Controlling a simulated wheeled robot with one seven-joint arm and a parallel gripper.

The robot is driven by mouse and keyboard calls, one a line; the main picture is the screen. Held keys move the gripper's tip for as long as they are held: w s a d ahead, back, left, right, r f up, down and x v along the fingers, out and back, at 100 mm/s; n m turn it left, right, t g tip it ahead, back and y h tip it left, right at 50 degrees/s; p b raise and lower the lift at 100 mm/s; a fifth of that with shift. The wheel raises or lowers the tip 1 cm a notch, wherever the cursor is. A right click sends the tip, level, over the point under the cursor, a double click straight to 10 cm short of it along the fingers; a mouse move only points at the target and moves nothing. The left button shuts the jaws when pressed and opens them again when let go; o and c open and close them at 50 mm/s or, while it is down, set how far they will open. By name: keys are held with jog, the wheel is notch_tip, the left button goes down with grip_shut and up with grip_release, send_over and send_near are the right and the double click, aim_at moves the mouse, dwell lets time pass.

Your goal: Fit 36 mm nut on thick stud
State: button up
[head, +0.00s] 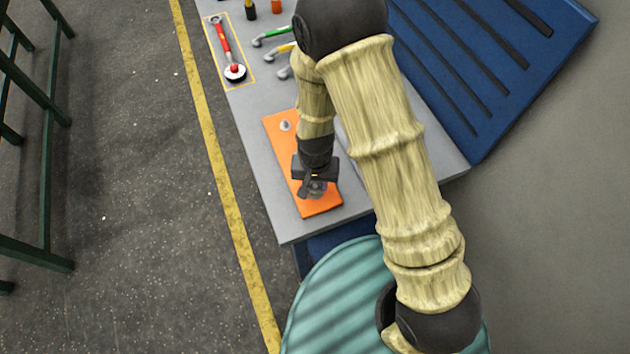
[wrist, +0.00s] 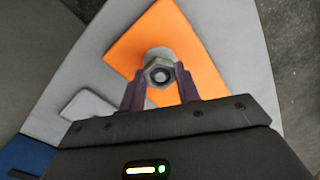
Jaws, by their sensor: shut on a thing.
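In the wrist view a grey hex nut (wrist: 149,74) sits between the fingers of my gripper (wrist: 160,80), which is shut on it. A round stud end shows in or behind the nut's hole. How far the nut is on the stud I cannot tell. Beneath it is an orange plate (wrist: 195,60) on the grey bench. In the head view my gripper (head: 314,188) is low over the near end of the orange plate (head: 278,130), and the nut is hard to make out there. A small pale metal piece (head: 285,126) is on the plate's far end.
The grey bench (head: 275,222) carries a red-handled tool (head: 222,38) in a yellow outline at the far left. Green and yellow-handled tools (head: 272,35) lie behind my arm. A blue slotted panel (head: 490,60) stands to the right. A grey block (wrist: 90,105) lies beside the plate.

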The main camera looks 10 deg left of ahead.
jog(key=shift+f+b, duration=0.3)
jog(key=shift+f, duration=0.2)
jog(key=o, duration=1.1)
jog(key=shift+o, duration=0.2)
jog(key=shift+r, duration=0.15)
notch_tip(320, 180, up, 17)
jog(key=b, duration=0.1)
jog(key=shift+r, duration=0.1)
